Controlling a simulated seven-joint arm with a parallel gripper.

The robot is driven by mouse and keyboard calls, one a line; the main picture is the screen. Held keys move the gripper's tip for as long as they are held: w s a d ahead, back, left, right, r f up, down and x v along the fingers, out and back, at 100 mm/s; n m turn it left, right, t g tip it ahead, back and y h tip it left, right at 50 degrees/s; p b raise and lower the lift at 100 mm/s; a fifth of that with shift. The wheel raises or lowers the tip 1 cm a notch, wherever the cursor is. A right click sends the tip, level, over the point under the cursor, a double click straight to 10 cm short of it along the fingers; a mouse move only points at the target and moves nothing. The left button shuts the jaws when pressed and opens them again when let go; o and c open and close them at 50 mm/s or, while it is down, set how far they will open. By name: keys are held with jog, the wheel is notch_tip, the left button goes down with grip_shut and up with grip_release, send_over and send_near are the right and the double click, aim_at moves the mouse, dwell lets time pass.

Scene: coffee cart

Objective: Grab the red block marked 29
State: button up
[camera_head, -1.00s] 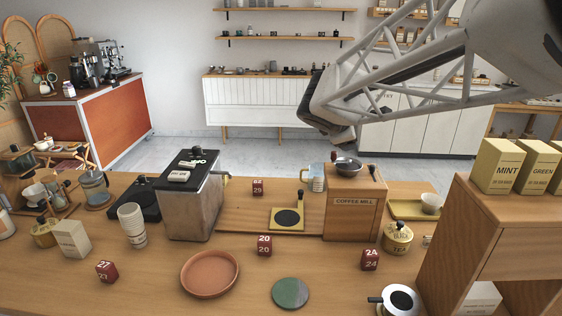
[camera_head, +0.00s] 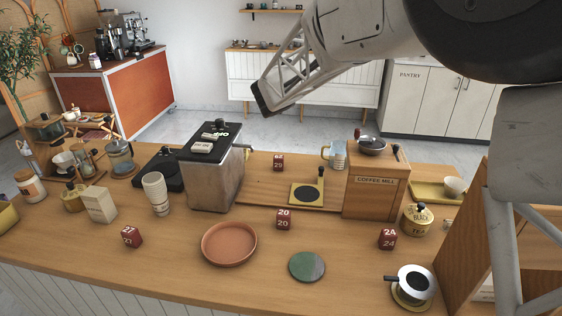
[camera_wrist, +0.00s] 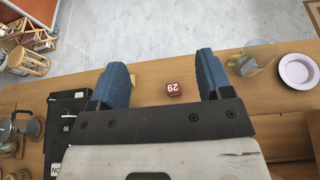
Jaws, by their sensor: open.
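The red block marked 29 (camera_head: 278,162) stands on the far part of the wooden counter, behind the yellow stand with a dark disc. In the wrist view the red block (camera_wrist: 174,89) shows its 29 upside down, between the two blue fingers in the picture, nearer the right one. My gripper (camera_wrist: 162,62) is open and empty, apart from the block. In the head view my arm's dark end hangs above and beyond the counter, up and left of the block; the fingers cannot be made out there.
Other red blocks stand on the counter: one marked 20 (camera_head: 284,219), one marked 24 (camera_head: 388,238), and one at left (camera_head: 131,236). A metal-sided box (camera_head: 214,182) and the coffee mill (camera_head: 374,190) flank the 29 block. A glass jug (camera_head: 335,155) stands beside the mill.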

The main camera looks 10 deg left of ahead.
jog(key=a+f+n, duration=0.1)
jog(key=f, duration=0.1)
send_near(278, 158)
jog(key=x, duration=0.5)
jog(key=shift+d, duration=0.1)
jog(key=shift+w, duration=0.1)
jog(key=shift+x, duration=1.25)
jog(key=shift+w, duration=0.1)
jog(key=shift+x, duration=2.5)
jog(key=shift+c, duration=0.3)
jog(key=c, duration=0.9)
